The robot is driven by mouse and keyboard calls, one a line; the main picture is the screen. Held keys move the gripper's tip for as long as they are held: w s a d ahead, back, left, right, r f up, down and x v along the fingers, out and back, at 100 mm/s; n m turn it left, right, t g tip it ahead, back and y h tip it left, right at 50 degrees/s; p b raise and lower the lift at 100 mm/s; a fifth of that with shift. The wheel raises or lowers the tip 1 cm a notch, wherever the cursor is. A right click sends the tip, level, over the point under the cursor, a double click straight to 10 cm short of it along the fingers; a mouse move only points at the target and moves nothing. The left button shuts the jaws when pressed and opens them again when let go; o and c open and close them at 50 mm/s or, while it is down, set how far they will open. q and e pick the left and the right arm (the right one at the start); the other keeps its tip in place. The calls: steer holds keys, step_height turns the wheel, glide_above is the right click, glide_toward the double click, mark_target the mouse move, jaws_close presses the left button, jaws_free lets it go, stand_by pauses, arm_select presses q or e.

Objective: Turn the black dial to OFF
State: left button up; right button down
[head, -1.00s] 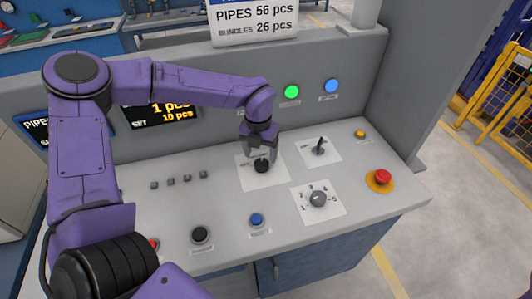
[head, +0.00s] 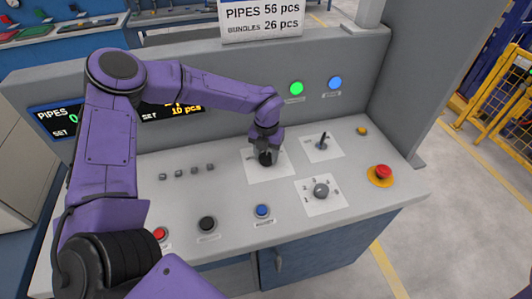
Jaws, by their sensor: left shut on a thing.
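The black dial (head: 265,158) sits on a white label plate (head: 270,173) in the middle of the grey console. My left gripper (head: 265,151) reaches down over it from above and is shut on it. The gripper and arm cover part of the dial and its plate, and the OFF marking is too small to read. My right gripper is not in view.
Near the dial are a black lever (head: 323,141), a grey numbered knob (head: 321,190), a blue button (head: 262,211), a black button (head: 207,223) and a red emergency button (head: 382,171). Green (head: 296,88) and blue (head: 335,83) lamps glow on the back panel.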

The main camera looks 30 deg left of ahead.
arm_select(q)
steer(key=shift+w, duration=0.1)
stand_by(0.6)
steer(key=shift+f+n+b, duration=0.15)
steer(key=shift+n+b, duration=0.95)
steer(key=n+b, duration=1)
steer(key=shift+w+n, duration=0.1)
steer(key=shift+n, duration=0.2)
steer(key=shift+r+n+b, duration=0.2)
steer(key=shift+n+b, duration=1.4)
steer(key=shift+b, duration=0.05)
steer(key=o, duration=1)
steer(key=shift+o, duration=0.3)
steer(key=shift+a, duration=0.15)
